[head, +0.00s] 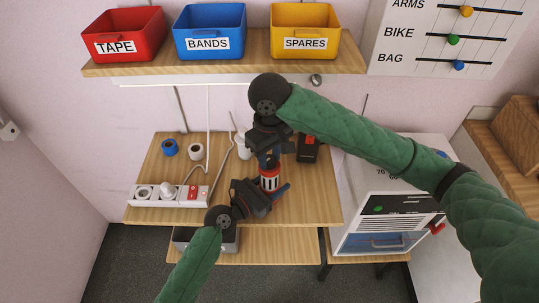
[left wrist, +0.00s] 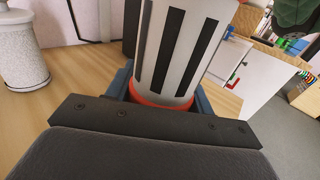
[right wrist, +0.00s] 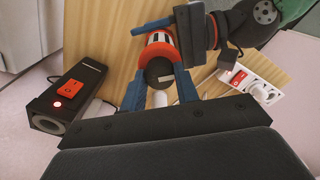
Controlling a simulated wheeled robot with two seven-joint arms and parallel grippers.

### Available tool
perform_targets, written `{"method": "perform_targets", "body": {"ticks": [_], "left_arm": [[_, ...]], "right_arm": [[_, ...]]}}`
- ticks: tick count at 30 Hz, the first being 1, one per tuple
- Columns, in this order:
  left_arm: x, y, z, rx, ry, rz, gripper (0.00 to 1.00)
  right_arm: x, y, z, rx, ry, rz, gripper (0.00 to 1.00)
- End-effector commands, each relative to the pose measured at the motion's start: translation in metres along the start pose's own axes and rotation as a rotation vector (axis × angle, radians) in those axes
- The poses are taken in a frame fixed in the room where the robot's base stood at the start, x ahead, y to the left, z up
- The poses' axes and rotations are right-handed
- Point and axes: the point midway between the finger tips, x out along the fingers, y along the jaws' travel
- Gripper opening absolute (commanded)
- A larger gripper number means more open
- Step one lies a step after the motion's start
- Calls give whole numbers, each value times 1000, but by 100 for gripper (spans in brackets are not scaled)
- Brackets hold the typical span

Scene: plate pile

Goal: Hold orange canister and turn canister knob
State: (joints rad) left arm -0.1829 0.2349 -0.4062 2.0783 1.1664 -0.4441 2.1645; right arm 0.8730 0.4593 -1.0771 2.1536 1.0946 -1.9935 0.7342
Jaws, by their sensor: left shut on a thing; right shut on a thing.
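The canister (head: 269,181), orange-red and white with dark stripes, stands upright near the front of the wooden table. In the left wrist view its striped body (left wrist: 178,50) and orange ring (left wrist: 160,98) fill the space between my fingers. My left gripper (head: 270,192) is shut on the canister from the front. The dark canister knob (right wrist: 158,75) shows on top in the right wrist view. My right gripper (head: 269,160) comes down from above and is shut on the knob, with a blue finger on either side. In the head view the right gripper hides the knob.
A black device with a red switch (right wrist: 70,92) stands right of the canister in the head view. A shelf (head: 225,62) with labelled bins hangs above.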

Motion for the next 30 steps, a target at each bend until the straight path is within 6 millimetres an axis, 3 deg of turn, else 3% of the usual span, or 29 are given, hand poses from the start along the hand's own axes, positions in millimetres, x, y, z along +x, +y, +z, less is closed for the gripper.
{"method": "perform_targets", "body": {"ticks": [1, 2, 5, 17, 30], "left_arm": [[0, -2, 0, 0, 0, -2, 12], [0, -2, 0, 0, 0, -2, 12], [0, -1, 0, 0, 0, -2, 12], [0, 0, 0, 0, 0, 0, 12], [0, 0, 0, 0, 0, 0, 12]], "right_arm": [[0, 1, -1, 2, 2, 1, 8], [0, 1, -1, 2, 2, 1, 36], [0, 1, -1, 1, 1, 1, 53], [-8, 1, -1, -1, 2, 1, 53], [-70, 1, -1, 0, 3, 3, 53]]}}
